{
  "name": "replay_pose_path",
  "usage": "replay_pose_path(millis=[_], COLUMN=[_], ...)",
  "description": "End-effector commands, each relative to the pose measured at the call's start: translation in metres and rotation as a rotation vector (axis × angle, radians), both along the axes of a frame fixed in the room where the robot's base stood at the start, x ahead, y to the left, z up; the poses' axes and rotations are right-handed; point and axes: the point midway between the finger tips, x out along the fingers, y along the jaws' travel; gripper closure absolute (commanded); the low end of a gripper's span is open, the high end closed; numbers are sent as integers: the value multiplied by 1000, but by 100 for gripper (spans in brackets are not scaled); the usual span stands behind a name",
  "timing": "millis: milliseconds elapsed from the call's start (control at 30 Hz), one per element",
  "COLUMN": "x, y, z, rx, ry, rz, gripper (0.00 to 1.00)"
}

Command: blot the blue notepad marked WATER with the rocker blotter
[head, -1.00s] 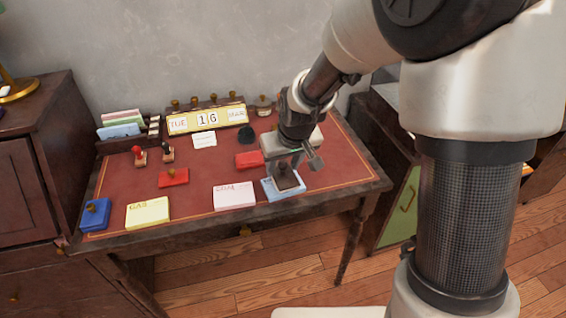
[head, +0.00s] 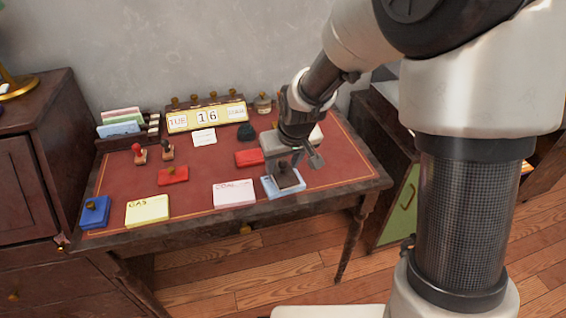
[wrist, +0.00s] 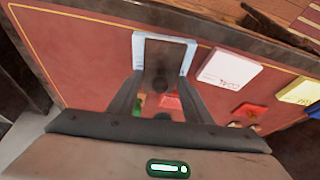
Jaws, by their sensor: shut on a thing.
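The blue notepad (head: 271,188) lies near the front right of the red desk top. It also shows in the wrist view (wrist: 165,37) as a pale blue border around the dark blotter. Its WATER mark cannot be read, as the blotter covers its middle. My gripper (head: 284,166) is shut on the rocker blotter (head: 289,181) from above. In the wrist view my two fingers (wrist: 160,88) flank the blotter's round knob. The blotter is on or just above the notepad; I cannot tell whether it presses on it.
A pink COAL pad (head: 234,193) lies just left of the notepad, and a yellow GAS pad (head: 147,211) farther left. Red blocks (head: 173,176), small stamps (head: 139,155) and a blue box (head: 95,213) share the desk. A calendar (head: 206,118) stands behind.

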Motion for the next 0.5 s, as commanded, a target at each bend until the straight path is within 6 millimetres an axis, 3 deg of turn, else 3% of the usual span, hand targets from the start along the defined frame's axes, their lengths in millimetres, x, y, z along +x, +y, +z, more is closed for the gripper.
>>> replay_pose_path(millis=[500], x=[0], y=[0], z=[-5], rx=[0], ry=[-1], rz=[0], gripper=[75])
